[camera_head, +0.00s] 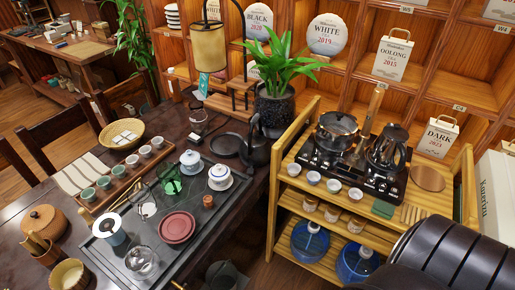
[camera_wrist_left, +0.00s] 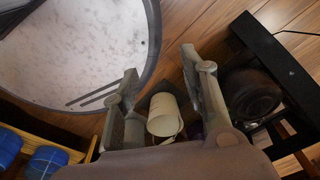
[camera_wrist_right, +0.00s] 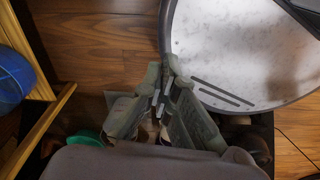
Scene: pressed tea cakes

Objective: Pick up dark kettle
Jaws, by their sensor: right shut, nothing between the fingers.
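A black kettle (camera_head: 258,146) with a raised handle stands at the right edge of the dark tea table, below the potted plant. A second dark, shiny kettle (camera_head: 387,149) stands on the right of the black double stove on the wooden cart. I cannot tell which one the task means. Neither gripper shows in the head view. In the left wrist view my left gripper (camera_wrist_left: 160,66) has its fingers wide apart, with nothing gripped. In the right wrist view my right gripper (camera_wrist_right: 162,72) has its fingers together and empty. No kettle is recognisable in the wrist views.
The wooden cart (camera_head: 283,247) holds a glass pot (camera_head: 336,131) and several cups. The tea tray (camera_head: 115,262) is crowded with teaware. A potted plant (camera_head: 275,104) stands behind the black kettle. Wooden floor shows between table and cart.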

